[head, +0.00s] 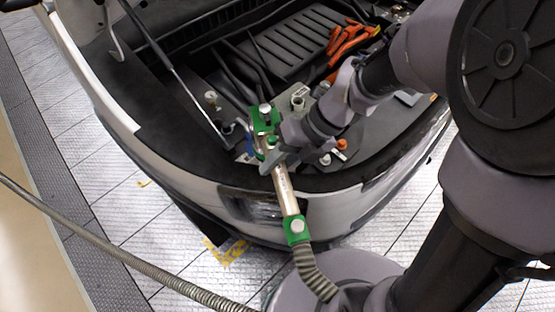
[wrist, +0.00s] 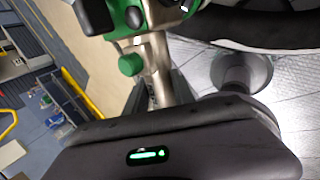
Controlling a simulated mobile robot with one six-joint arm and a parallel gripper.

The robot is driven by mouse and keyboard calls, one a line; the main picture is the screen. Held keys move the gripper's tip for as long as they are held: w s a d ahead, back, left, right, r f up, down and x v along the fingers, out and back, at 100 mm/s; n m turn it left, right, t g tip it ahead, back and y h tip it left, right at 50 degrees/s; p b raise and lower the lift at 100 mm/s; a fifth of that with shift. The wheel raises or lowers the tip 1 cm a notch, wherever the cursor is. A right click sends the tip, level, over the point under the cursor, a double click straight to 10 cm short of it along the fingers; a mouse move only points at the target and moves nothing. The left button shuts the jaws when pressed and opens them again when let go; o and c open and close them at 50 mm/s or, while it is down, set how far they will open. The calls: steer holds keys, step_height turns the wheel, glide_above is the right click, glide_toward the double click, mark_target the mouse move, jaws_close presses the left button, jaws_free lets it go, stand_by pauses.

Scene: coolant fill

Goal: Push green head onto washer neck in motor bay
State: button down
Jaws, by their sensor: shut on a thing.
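The green head (head: 264,119) is a green block at the top of a silver metal tube (head: 283,188) with a green collar at its lower end. My gripper (head: 270,160) is shut on this tool just below the head. In the wrist view the green head (wrist: 122,14) is at the top, with a green knob on the silver tube below it. The head is above the front of the open motor bay. Small necks and caps, among them a pale one (head: 211,98), stand around it. I cannot tell which is the washer neck, or whether the head touches one.
A ribbed hose (head: 316,273) runs from the tool's lower end, and another length (head: 130,262) crosses the floor at left. Orange cables (head: 348,40) lie at the back right of the bay. A thin prop rod (head: 190,95) stands left of the head. The car's front edge passes beneath the tube.

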step_height(320, 180, down, 5)
steer(key=b, duration=0.3)
steer(key=shift+p, duration=0.75)
stand_by(1.4)
steer(key=shift+f+b, duration=1.15)
steer(key=shift+f, duration=0.6)
steer(key=c, duration=1)
jaws_free()
steer(key=shift+o, duration=0.2)
steer(key=p+v, duration=0.7)
steer(key=v, duration=1)
steer(key=shift+r, duration=0.2)
